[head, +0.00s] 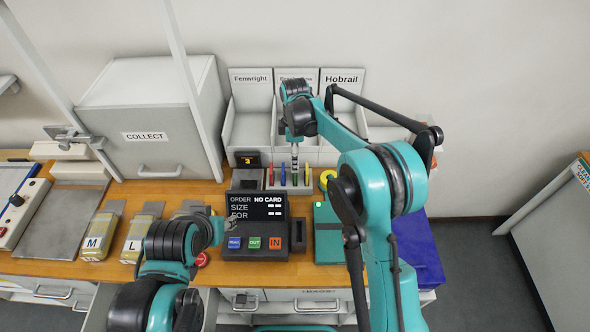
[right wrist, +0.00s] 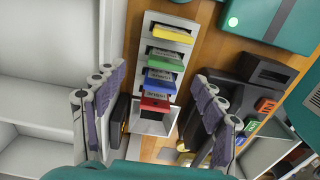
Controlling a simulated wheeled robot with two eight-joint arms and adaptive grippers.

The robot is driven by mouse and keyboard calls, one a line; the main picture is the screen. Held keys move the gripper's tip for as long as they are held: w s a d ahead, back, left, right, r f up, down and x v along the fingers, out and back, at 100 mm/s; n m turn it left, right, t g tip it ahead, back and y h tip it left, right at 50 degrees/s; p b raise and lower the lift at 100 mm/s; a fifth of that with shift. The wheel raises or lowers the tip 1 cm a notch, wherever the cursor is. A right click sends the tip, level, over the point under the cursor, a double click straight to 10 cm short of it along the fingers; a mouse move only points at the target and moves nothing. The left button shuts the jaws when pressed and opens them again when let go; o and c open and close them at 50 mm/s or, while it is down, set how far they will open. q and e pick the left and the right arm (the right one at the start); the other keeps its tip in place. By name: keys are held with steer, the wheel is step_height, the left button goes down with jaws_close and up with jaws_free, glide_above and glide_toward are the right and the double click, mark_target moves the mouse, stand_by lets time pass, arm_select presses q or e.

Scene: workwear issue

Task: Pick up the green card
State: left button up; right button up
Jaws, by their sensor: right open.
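The green card (right wrist: 165,60) stands in a slot of a grey rack (right wrist: 184,22), between a yellow card (right wrist: 172,34) and a blue card (right wrist: 160,84). A red card (right wrist: 154,105) is at the other end of the row. My right gripper (right wrist: 159,80) is open and empty, its fingers on either side of the card row and apart from the green card. In the head view, my right gripper (head: 294,155) hangs just over the rack. My left gripper (head: 230,228) is by the terminal's left edge; its jaw opening is unclear.
The order terminal (head: 257,208) reads "NO CARD" and stands in front of the rack. A teal box (head: 328,240) lies right of it. Labelled bins (head: 250,125) stand behind the rack, with a COLLECT cabinet (head: 140,112) to the left.

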mark_target(295, 176)
steer(key=f, duration=0.4)
steer(key=f+b, duration=0.1)
steer(key=f, duration=0.1)
steer(key=shift+s+f, duration=0.2)
steer(key=shift+s, duration=0.2)
steer(key=c, duration=1)
